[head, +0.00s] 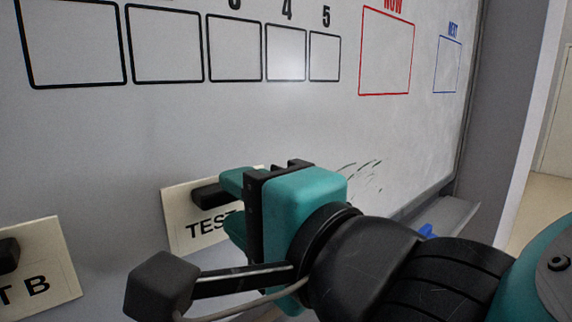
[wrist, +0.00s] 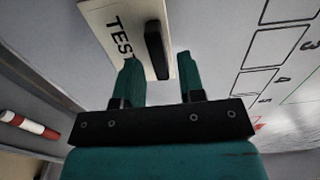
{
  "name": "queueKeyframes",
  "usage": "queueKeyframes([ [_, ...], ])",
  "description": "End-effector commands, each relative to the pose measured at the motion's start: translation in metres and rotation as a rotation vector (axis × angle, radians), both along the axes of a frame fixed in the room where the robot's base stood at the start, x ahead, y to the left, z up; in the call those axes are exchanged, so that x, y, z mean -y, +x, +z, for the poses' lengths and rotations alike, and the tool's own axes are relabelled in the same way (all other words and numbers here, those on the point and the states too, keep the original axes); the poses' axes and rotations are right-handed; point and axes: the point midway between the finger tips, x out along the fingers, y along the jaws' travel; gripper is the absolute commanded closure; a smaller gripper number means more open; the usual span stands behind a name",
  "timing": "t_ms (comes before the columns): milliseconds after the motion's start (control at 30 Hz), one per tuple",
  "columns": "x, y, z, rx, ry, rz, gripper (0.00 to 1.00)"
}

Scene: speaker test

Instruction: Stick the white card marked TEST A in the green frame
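A white card (head: 180,238) with "TEST" showing is on the whiteboard; its last letter is hidden behind my gripper (head: 232,203). The card also shows in the wrist view (wrist: 133,14), with a black handle (wrist: 155,48) on its face. My gripper (wrist: 158,62) is open, its teal fingers pointing at the card, one on each side of the handle. I cannot tell whether they touch it. A thin green line (wrist: 298,93) at the right edge of the wrist view may be part of the green frame. No green frame shows in the head view.
Another card (head: 50,262), ending "T B", is at the lower left, with its own dark handle. Black numbered boxes (head: 234,50), a red box (head: 385,52) and a small blue box (head: 447,64) are above. A red-and-white object (wrist: 28,124) lies at the wrist view's left.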

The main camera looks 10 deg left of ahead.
Motion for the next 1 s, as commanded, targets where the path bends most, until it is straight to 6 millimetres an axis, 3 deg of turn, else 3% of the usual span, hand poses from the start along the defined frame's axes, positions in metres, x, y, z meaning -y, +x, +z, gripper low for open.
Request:
queueKeyframes([
  [200,-0.012,0.011,-0.002,0.001,-0.001,-0.001,0.64],
  [567,-0.015,0.013,-0.002,0.002,-0.001,0.000,0.65],
  [867,-0.014,0.013,-0.002,0.002,-0.001,0.000,0.99],
  [1000,-0.014,0.013,-0.004,0.002,0.002,-0.001,1.00],
])
